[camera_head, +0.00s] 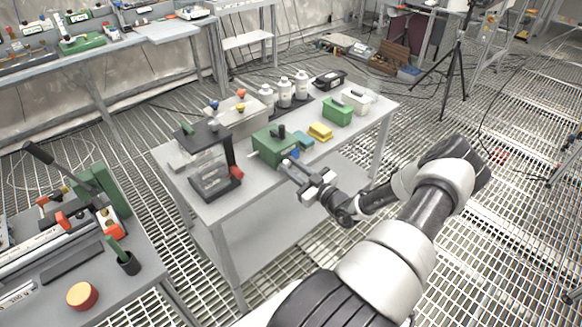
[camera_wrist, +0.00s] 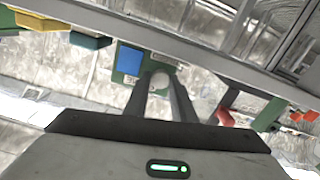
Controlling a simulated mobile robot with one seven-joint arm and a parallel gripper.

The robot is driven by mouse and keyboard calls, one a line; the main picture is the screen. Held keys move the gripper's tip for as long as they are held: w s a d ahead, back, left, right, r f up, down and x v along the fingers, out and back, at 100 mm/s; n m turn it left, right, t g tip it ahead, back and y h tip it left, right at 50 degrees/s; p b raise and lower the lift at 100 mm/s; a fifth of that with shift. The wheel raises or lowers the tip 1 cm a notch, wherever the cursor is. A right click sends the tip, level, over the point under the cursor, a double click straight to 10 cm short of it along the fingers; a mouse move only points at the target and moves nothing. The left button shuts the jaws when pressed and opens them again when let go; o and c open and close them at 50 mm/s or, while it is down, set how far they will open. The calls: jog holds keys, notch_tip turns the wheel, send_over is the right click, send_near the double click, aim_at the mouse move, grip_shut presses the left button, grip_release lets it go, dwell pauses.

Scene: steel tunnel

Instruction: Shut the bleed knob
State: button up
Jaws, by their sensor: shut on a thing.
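A green box (camera_head: 266,151) with a black knob on top stands at the near edge of the middle table. My gripper (camera_head: 288,167) reaches its front face from the right. In the wrist view the two fingers (camera_wrist: 159,82) close around a small pale rounded part, which I take as the bleed knob (camera_wrist: 158,79). The fingers hide most of it, so its turn position cannot be told. The green box with its blue panel (camera_wrist: 129,60) shows just beyond the fingertips in the wrist view.
A black-framed stand (camera_head: 215,172) with a red knob is left of the green box. A yellow block (camera_head: 320,131), another green box (camera_head: 337,111) and white bottles (camera_head: 284,92) stand behind. A cluttered bench (camera_head: 70,275) is at lower left. The table's near left corner is bare.

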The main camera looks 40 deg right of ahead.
jog(key=o, duration=1.1)
jog(key=shift+c, duration=0.2)
jog(key=shift+s, duration=0.1)
jog(key=s+d, duration=0.1)
jog(key=s, duration=1.6)
jog(key=shift+s+d, duration=0.15)
